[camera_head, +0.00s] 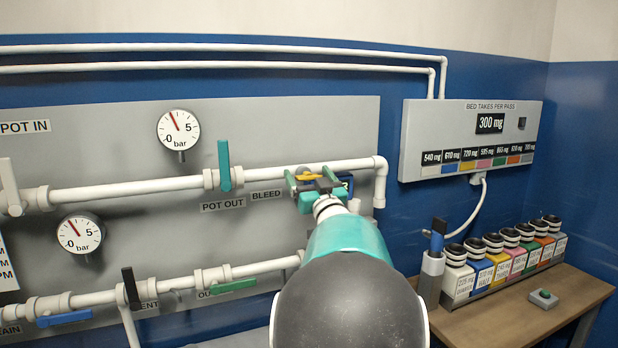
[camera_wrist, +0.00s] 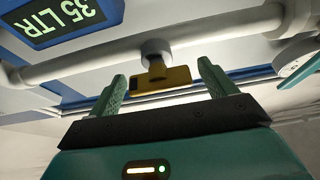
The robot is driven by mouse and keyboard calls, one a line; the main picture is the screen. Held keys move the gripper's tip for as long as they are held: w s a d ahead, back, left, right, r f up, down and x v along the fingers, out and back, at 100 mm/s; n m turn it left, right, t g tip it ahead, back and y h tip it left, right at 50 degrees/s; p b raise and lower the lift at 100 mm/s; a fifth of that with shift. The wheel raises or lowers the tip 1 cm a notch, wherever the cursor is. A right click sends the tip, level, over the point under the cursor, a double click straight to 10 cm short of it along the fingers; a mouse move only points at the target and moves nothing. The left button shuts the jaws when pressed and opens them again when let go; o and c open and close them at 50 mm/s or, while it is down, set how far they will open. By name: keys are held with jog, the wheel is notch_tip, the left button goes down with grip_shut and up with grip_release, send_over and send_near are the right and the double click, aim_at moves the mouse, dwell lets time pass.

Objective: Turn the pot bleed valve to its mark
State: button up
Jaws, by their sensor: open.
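The pot bleed valve shows a yellow handle (camera_head: 309,177) on the upper white pipe, right of the BLEED label (camera_head: 266,195). In the wrist view the yellow handle (camera_wrist: 160,79) hangs on a round grey stem under the pipe. My gripper (camera_head: 310,181) is at the valve with its green fingers apart. In the wrist view my gripper (camera_wrist: 165,85) is open, with one finger on each side of the handle and visible gaps between. I cannot make out the valve's mark in either view.
A green-handled valve (camera_head: 224,165) stands left on the same pipe, near a gauge (camera_head: 178,130). A lower pipe (camera_head: 180,282) carries more valves. A display (camera_wrist: 45,20) is close by in the wrist view. A table (camera_head: 530,318) with several labelled bottles is at right.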

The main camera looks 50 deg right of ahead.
jog(key=c, duration=1)
jog(key=shift+n+y, duration=0.4)
jog(key=shift+n, duration=0.1)
jog(key=n+y, duration=0.1)
jog(key=n, duration=0.2)
jog(key=n+t+y, duration=0.1)
jog(key=n+y, duration=0.1)
jog(key=n, duration=0.1)
jog(key=n+y, duration=0.1)
jog(key=n, duration=0.2)
jog(key=n+y, duration=0.1)
jog(key=n, duration=0.2)
jog(key=shift+y, duration=0.4)
jog(key=n+y, duration=0.1)
jog(key=n, duration=0.1)
jog(key=n+y, duration=0.1)
jog(key=n, duration=0.2)
jog(key=shift+n+g, duration=0.3)
jog(key=shift+g, duration=0.1)
jog(key=shift+a+f+n+g, duration=0.1)
jog(key=shift+n+g, duration=0.7)
jog(key=shift+n, duration=1.1)
